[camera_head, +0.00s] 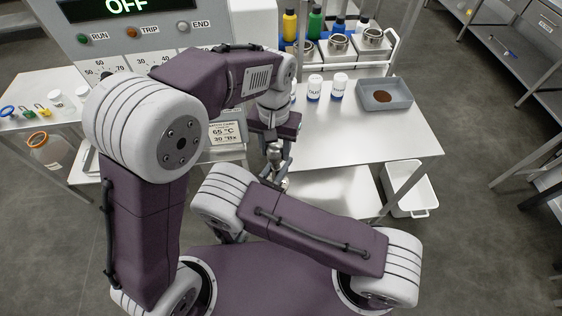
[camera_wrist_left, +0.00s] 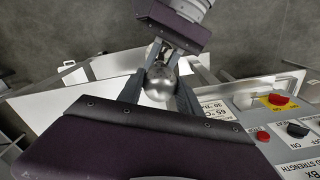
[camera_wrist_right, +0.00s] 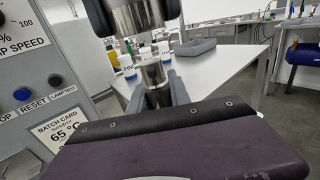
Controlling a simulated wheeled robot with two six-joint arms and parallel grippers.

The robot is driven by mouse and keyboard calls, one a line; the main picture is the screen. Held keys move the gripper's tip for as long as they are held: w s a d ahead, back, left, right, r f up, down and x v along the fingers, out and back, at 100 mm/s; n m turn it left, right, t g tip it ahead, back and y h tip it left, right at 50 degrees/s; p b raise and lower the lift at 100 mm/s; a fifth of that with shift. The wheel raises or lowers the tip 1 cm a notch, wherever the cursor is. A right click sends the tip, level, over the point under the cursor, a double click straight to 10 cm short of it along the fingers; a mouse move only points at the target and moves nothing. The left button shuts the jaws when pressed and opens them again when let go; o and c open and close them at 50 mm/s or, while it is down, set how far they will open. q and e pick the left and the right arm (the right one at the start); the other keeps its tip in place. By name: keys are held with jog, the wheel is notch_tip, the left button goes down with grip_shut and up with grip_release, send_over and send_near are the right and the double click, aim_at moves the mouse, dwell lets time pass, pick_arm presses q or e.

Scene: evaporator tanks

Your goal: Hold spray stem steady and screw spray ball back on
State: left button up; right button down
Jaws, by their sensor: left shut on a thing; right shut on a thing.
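The spray ball (camera_wrist_left: 158,82), round and shiny metal, sits between the fingers of my left gripper (camera_wrist_left: 160,88), which is shut on it. In the head view my left gripper (camera_head: 274,150) points down over the table's front edge. The spray stem (camera_wrist_right: 154,76), a shiny metal cylinder, stands between the fingers of my right gripper (camera_wrist_right: 160,92), which is shut on it. My right gripper also shows close beyond the ball in the left wrist view (camera_wrist_left: 157,60). The joint between ball and stem is hidden by fingers; I cannot tell if they are threaded together.
A control panel (camera_head: 140,35) reading OFF stands at the back left, with a batch card (camera_head: 228,132) near my left gripper. White bottles (camera_head: 315,88) and a grey tray (camera_head: 384,95) stand on the white table (camera_head: 415,140). A white bin (camera_head: 410,190) sits below.

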aim_at(276, 174)
pick_arm(q)
jog(key=shift+f, duration=0.65)
jog(key=shift+f, duration=0.85)
jog(key=shift+f, duration=0.55)
dwell(0.4)
